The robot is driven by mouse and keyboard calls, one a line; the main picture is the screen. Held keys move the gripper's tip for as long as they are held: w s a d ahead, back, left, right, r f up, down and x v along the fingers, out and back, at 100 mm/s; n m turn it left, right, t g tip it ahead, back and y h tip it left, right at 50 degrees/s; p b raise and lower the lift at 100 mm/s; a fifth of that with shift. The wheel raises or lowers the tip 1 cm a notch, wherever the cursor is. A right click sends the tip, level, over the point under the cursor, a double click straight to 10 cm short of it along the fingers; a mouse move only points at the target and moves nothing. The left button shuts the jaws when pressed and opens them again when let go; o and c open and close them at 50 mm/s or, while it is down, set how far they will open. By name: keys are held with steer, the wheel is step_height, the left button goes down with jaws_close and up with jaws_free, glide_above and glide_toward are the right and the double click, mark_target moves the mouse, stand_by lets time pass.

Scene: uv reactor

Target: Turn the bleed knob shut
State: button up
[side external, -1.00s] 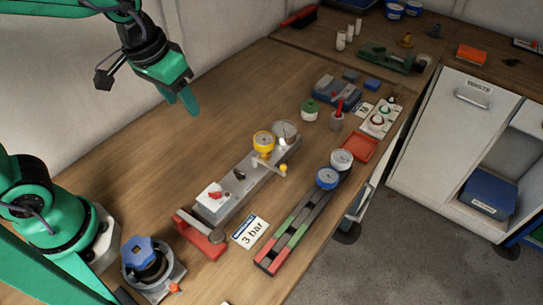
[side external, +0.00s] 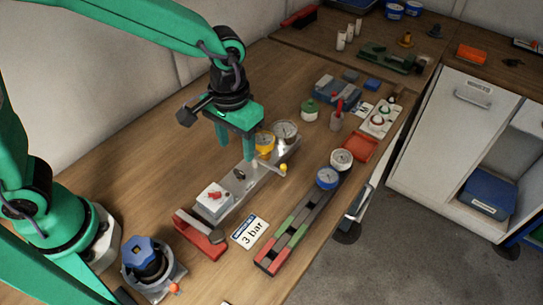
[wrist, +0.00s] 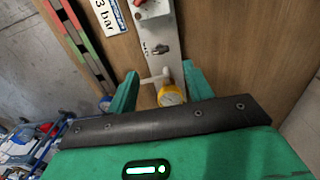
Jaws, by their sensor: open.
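A grey manifold block (side external: 262,167) lies on the wooden bench. It carries a small dark knob (side external: 239,174), which may be the bleed knob; the wrist view shows it too (wrist: 160,49), ahead of the fingertips. A yellow round gauge (side external: 265,142) and a pale lever with a yellow end (side external: 283,168) are farther along the block. My gripper (side external: 236,153) is open and empty, pointing down above the block. In the wrist view, the pale lever (wrist: 154,78) and yellow gauge (wrist: 171,96) appear between my fingers (wrist: 162,78). Whether a finger touches anything is unclear.
On the block are a white switch box (side external: 214,199) with a red handle and a grey gauge (side external: 285,132). A "3 bar" card (side external: 250,232) and a red-green-black strip (side external: 293,237) with gauges lie beside it. A blue-topped valve (side external: 146,254) stands in front.

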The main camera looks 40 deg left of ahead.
mark_target(239, 172)
steer(key=shift+f, duration=0.15)
steer(key=shift+f, duration=3.7)
steer(key=c, duration=1)
